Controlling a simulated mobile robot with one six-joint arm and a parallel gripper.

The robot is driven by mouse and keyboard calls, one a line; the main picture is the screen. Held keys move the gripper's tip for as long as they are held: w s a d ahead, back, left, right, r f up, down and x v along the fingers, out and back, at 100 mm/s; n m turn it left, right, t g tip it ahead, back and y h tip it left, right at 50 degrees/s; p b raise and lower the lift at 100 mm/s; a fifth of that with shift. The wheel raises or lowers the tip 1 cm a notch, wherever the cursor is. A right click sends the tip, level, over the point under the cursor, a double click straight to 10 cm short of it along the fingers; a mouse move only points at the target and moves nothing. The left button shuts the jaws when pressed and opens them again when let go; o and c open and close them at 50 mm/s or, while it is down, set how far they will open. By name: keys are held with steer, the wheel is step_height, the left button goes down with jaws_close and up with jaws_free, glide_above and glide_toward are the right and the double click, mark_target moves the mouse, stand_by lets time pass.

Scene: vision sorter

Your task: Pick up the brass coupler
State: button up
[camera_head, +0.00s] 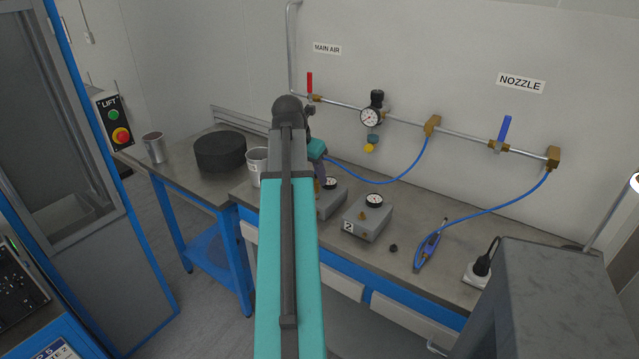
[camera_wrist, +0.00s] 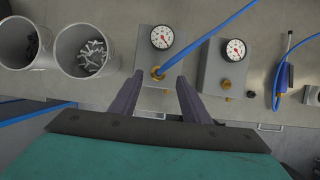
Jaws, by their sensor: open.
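A brass coupler (camera_wrist: 157,73) shows in the wrist view at the end of a blue hose (camera_wrist: 205,35), over the front part of a grey gauge box (camera_wrist: 157,60). I cannot tell whether the coupler is seated on the box or apart from it. My gripper (camera_wrist: 159,80) is open, with one dark finger on each side of the coupler in this view; I see no contact. In the head view my gripper (camera_head: 320,172) is mostly hidden behind my arm, above the left gauge box (camera_head: 331,203).
A second gauge box (camera_head: 367,219), marked 2, stands to the right with a brass fitting (camera_wrist: 226,84). A cup of metal parts (camera_wrist: 91,50) and another cup (camera_wrist: 22,42) stand left. A blue tool (camera_head: 428,250) lies right. Wall piping (camera_head: 400,120) runs behind the bench.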

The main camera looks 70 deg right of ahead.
mark_target(317, 182)
steer(key=shift+f, duration=0.1)
steer(key=shift+p+x, duration=0.6)
steer(key=shift+x, duration=1.9)
steer(key=shift+s+d, duration=0.1)
steer(key=shift+d, duration=0.05)
jaws_close()
